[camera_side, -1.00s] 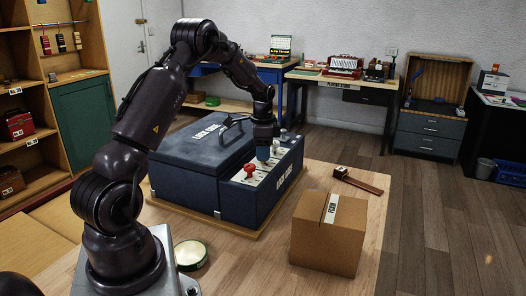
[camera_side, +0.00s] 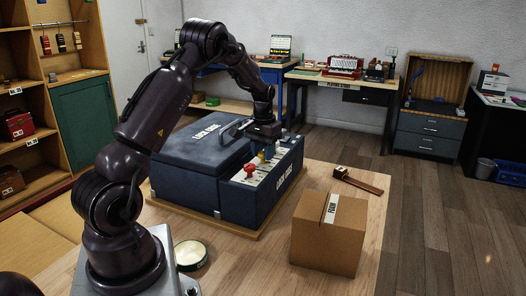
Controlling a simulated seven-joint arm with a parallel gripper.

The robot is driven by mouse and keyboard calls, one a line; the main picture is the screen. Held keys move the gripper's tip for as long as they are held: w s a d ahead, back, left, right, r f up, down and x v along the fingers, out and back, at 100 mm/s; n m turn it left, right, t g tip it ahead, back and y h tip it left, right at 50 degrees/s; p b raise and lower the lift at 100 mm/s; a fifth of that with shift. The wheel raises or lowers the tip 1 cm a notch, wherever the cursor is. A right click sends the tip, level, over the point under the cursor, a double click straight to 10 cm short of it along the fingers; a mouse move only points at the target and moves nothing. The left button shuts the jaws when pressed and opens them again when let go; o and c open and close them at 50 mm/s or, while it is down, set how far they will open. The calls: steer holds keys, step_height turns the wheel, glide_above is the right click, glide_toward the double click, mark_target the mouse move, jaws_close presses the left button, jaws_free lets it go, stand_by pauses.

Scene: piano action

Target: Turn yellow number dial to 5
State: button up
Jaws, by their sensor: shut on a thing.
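The dark blue box labelled "LOCK BOSS" (camera_side: 205,143) stands on a wooden board on the table. On its right end is a light panel with controls. A red knob (camera_side: 250,169) stands at the near end of the panel. The small yellow number dial (camera_side: 270,151) shows behind it, under my gripper. My gripper (camera_side: 264,147) points down over the panel and is shut on the yellow dial. The dial's numbers and pointer are too small to read, and my fingers hide part of it.
A brown cardboard box labelled "FOAM" (camera_side: 330,233) stands at the table's near right. A wooden-handled tool (camera_side: 358,181) lies behind it. A round tin (camera_side: 190,254) sits near my base. The air right of the panel is free.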

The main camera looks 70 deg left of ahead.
steer(key=n, duration=0.7)
steer(key=shift+w, duration=0.1)
steer(key=n, duration=0.6)
steer(key=shift+n, duration=0.4)
steer(key=o, duration=0.9)
step_height(320, 180, up, 13)
stand_by(0.6)
